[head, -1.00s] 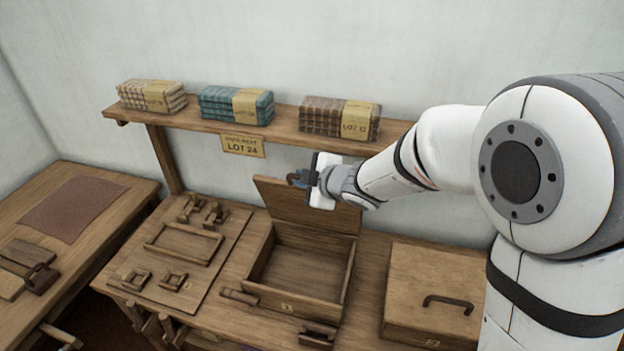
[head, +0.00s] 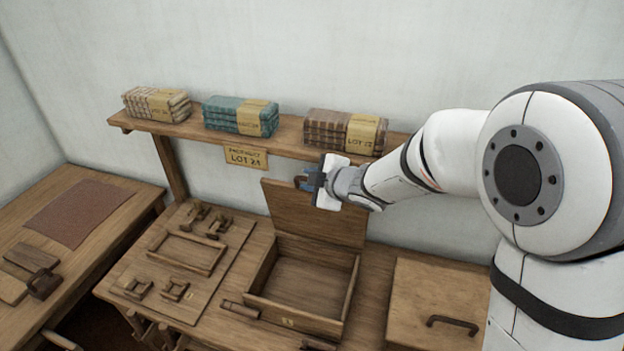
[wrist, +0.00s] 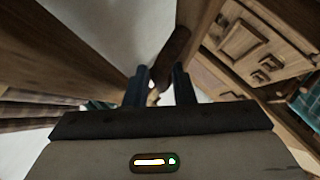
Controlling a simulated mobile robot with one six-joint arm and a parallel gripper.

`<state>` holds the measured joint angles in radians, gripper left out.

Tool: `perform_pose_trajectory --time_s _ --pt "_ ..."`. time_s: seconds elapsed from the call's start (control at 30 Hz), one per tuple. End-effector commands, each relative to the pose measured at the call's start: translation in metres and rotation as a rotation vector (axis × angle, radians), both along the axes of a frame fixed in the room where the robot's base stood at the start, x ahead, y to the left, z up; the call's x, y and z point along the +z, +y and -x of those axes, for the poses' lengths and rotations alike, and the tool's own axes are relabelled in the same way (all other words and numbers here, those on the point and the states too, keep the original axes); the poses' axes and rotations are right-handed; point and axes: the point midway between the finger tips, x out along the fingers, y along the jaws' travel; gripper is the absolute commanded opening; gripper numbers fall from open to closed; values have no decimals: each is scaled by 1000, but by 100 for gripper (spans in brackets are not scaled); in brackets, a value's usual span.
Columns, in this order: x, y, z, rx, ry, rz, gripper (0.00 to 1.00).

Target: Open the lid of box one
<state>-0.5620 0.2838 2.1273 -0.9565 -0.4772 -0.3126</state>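Box one (head: 300,318), a wooden box with a small number plate on its front, stands on the workbench. Its lid (head: 310,218) is raised and stands nearly upright along the back edge, and the empty inside shows. My gripper (head: 304,181) is at the upper part of the lid, reaching in from the right. In the wrist view, its two dark fingers (wrist: 160,80) are close together, with a dark brown bar-like handle (wrist: 173,52) at and between the tips. The handle is hidden in the head view. My gripper appears shut on it.
A closed box with a dark handle (head: 437,285) stands to the right. A shelf (head: 290,133) with several cloth bundles runs close behind and above the lid. A board with wooden fittings (head: 222,285) lies left of box one. A side table (head: 110,180) is at far left.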

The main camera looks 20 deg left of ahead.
Motion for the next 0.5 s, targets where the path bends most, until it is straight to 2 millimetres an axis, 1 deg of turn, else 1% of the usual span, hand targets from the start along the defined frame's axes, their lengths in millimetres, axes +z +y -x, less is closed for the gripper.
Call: perform_pose_trajectory --time_s 0.03,0.1,0.37,0.5 --pt "-1 0 0 -1 1 1 27" --pt "-1 -1 0 -2 2 1 33" --pt "-2 -3 0 -5 5 4 33" --pt "4 -11 5 -5 2 4 33"
